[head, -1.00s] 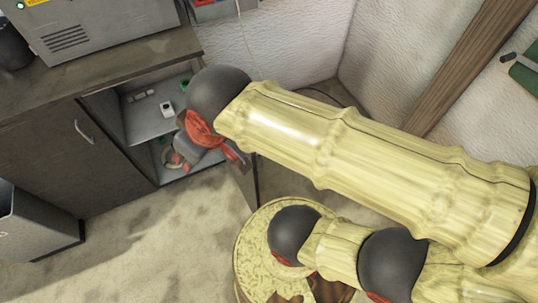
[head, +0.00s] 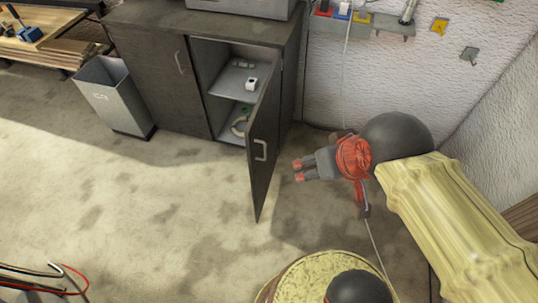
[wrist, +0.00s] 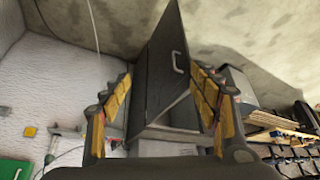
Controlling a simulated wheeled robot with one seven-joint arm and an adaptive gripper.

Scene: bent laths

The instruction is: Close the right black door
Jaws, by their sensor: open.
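The right black door (head: 263,148) of the dark cabinet stands open in the head view, swung out toward the room, with a pale handle (head: 260,150) on its face. My gripper (head: 298,170) is open and empty, to the right of the door and apart from it, its fingers pointing left toward the door. In the wrist view the door (wrist: 160,65) shows ahead between the two open fingers (wrist: 158,110), its handle near the upper right. The left door (head: 160,80) is shut.
The cabinet shelves hold a small white item (head: 251,83) and a ring-shaped item (head: 239,126). A grey bin (head: 112,100) stands left of the cabinet. The floor (head: 150,220) before the cabinet is clear. A textured white wall (head: 480,95) is at the right.

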